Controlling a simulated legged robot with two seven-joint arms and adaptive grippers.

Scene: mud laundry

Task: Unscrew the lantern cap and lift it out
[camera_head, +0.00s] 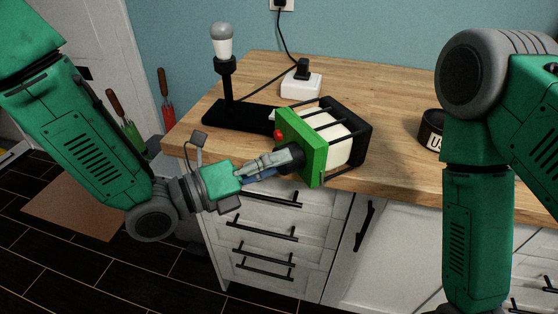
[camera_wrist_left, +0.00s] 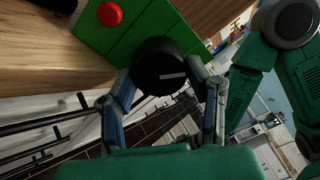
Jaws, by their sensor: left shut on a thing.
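The lantern (camera_head: 338,140) lies on its side near the front edge of the wooden counter. It has a green end plate (camera_head: 317,149), a pale body and black bars. The round black cap (camera_head: 291,157) sits on the green plate, facing my left arm. A red button (camera_head: 278,134) is on the plate beside it. My left gripper (camera_head: 284,160) is shut on the cap. In the left wrist view its two fingers hold either side of the black cap (camera_wrist_left: 159,66), which bears a pale line and stands against the green plate. My right gripper is not in view; only my right arm shows.
A lamp with a bulb (camera_head: 222,45) stands on a black base (camera_head: 240,115) behind the lantern. A plug sits in a white socket block (camera_head: 300,86). A black round container (camera_head: 432,130) is at the right. Drawers with black handles (camera_head: 262,228) lie below the counter edge.

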